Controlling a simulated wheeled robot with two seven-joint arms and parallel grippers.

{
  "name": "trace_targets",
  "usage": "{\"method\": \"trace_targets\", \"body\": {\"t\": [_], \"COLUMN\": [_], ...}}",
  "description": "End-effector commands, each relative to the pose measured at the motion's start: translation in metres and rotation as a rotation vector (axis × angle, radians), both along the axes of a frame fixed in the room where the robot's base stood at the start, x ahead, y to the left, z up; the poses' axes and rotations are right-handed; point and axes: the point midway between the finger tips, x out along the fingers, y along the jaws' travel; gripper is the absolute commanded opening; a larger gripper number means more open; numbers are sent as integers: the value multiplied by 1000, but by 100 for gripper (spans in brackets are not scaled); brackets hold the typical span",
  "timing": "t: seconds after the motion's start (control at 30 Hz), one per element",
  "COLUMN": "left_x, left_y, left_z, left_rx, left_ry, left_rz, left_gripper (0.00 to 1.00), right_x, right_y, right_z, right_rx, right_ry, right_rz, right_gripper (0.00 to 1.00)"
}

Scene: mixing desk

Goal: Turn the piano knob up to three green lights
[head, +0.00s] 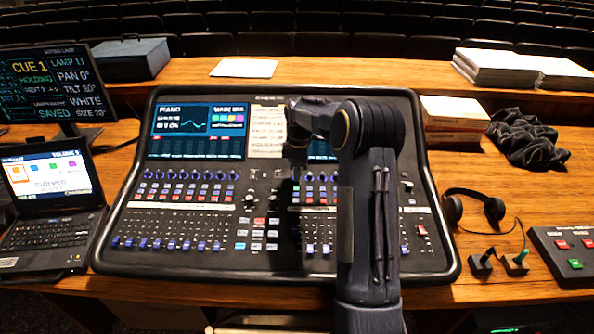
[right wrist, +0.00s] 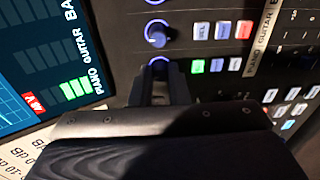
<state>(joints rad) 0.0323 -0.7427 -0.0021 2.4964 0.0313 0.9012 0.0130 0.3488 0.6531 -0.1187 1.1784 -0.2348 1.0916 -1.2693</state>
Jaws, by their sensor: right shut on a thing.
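The mixing desk (head: 150,258) stands in the middle of the head view. My right gripper (head: 296,172) points down at its upper middle, and my arm hides part of the desk. In the right wrist view, my gripper (right wrist: 158,88) is shut on the piano knob (right wrist: 159,62), a dark knob with a lit blue ring, mostly covered by the fingers. The guitar knob (right wrist: 157,33) is just above it. My left gripper is not in view.
Close rows of other knobs and small buttons (right wrist: 217,65) surround the fingers. A laptop (head: 50,200) and a monitor (head: 45,85) stand left. Headphones (head: 475,205), a black cloth (head: 525,138) and a button box (head: 565,252) lie right.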

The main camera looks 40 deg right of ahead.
Motion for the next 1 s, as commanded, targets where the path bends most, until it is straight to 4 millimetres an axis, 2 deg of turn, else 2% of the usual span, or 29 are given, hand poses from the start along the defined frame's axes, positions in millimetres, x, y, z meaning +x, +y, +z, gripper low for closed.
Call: {"method": "trace_targets", "body": {"t": [0.17, 0.2, 0.37, 0.67, 0.77, 1.0], "left_x": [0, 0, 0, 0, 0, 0], "left_y": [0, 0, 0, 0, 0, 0], "left_z": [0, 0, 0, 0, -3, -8], "left_rx": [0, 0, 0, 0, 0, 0], "left_ry": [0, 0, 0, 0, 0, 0], "left_rz": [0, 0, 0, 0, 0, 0], "left_gripper": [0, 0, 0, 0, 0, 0], "right_x": [0, 0, 0, 0, 0, -4], "right_y": [0, 0, 0, 0, 0, 0], "right_z": [1, 1, 1, 3, 12, 53], "right_rx": [-1, -1, -1, -1, -2, -2], "right_ry": [-2, -2, -2, -2, -4, -6], "right_rz": [1, 1, 1, 1, 1, 2], "right_gripper": [0, 17, 37, 37, 37, 37]}}
